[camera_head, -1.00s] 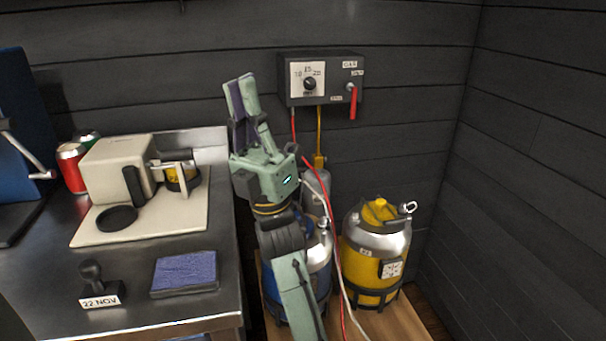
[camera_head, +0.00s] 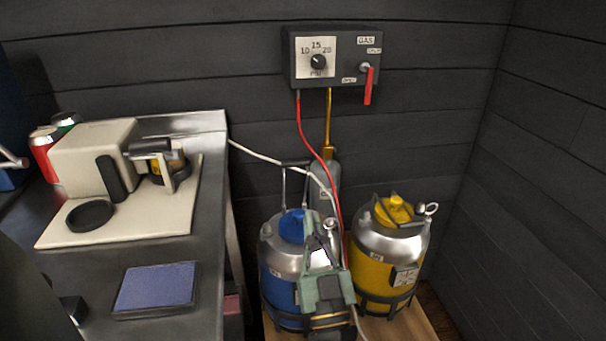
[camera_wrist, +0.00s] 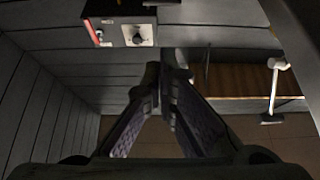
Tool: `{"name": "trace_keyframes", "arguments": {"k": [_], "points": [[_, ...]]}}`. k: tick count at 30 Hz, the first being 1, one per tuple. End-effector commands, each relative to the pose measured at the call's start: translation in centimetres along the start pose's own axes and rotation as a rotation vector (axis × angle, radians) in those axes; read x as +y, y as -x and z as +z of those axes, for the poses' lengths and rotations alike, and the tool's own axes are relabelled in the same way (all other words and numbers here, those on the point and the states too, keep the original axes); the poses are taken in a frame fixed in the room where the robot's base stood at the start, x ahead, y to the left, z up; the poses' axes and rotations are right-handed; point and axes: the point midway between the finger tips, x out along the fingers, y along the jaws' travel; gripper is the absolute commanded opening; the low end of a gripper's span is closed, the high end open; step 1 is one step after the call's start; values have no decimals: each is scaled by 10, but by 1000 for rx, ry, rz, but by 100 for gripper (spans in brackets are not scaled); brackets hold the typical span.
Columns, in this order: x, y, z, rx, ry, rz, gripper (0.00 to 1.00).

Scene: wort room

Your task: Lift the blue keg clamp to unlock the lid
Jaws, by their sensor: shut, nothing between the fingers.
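The blue keg (camera_head: 277,290) stands on the floor board, with a round blue lid (camera_head: 292,226) on its silver top. Its clamp (camera_head: 295,163) is a thin metal bail with a dark crossbar, standing upright above the lid. My gripper (camera_head: 320,243) is low in front of the keg's right side, below the clamp's crossbar and apart from it. Its fingers are shut and empty, and hide part of the keg. The wrist view also shows the gripper (camera_wrist: 165,80) with its fingertips together; I cannot make out the keg there.
A yellow keg (camera_head: 369,272) stands close on the right. A grey gas cylinder (camera_head: 326,180) is behind, with red and white hoses near my gripper. The gas panel (camera_head: 346,75) hangs on the wall. A metal bench (camera_head: 207,230) stands on the left.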

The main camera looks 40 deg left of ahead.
Motion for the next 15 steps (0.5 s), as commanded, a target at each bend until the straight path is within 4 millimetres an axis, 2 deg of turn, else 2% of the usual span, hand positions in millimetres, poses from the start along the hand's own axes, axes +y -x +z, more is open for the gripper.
{"name": "trace_keyframes", "arguments": {"k": [15], "points": [[3, -42, 4, 3, 9, 6, 0]]}}
